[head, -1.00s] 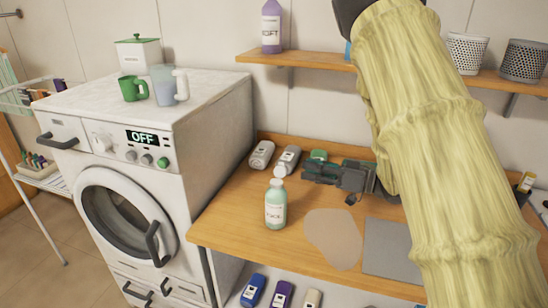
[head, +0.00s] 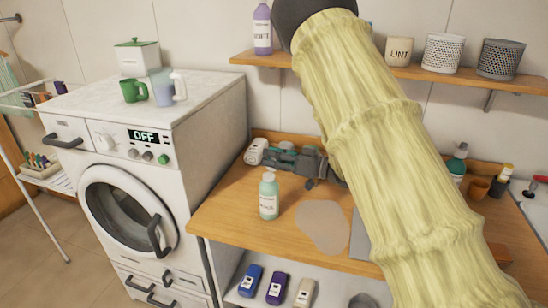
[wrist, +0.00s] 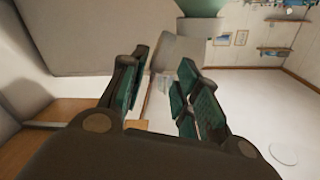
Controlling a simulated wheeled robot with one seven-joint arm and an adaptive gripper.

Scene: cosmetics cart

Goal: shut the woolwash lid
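The pale green bottle (head: 268,200), which I take for the woolwash, stands upright on the wooden counter near its left front part. Its label is too small to read surely. Its pale lid (head: 268,176) now looks down on the bottle's top, though the small view does not show whether it is fully latched. My gripper (head: 274,156) is just behind and above the bottle, pointing left, apart from the lid as far as I can tell. In the wrist view my gripper (wrist: 163,62) has its fingers spread with nothing between them. The bottle does not show there.
A white bottle (head: 257,150) lies or stands at the back of the counter beside my gripper. The washing machine (head: 130,190) is left of the counter. A beige patch (head: 322,228) and a grey mat (head: 360,238) lie to the right. A shelf (head: 440,75) is above.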

